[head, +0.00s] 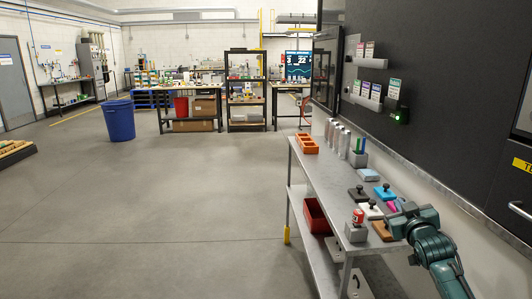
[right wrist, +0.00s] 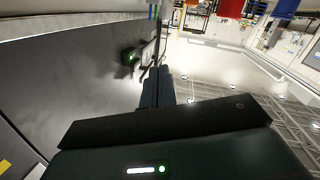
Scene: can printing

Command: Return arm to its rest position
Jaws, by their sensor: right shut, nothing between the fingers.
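My right arm comes in at the lower right of the head view. Its green right gripper (head: 404,216) is at the right edge of the metal table (head: 325,168), near a pink item (head: 393,206) and a brown block (head: 381,231). In the right wrist view the dark fingers (right wrist: 158,82) are together with nothing between them. They point toward the dark wall panel and the room beyond. Whether the gripper touches anything on the table is hard to tell in the head view. My left gripper is not in view.
The table holds an orange tray (head: 307,144), silver cans (head: 336,136), stamps (head: 383,191) and a red-topped can (head: 358,216) on a grey block. A dark wall panel (head: 450,90) stands right of it. A blue bin (head: 118,120) stands far left; the floor between is clear.

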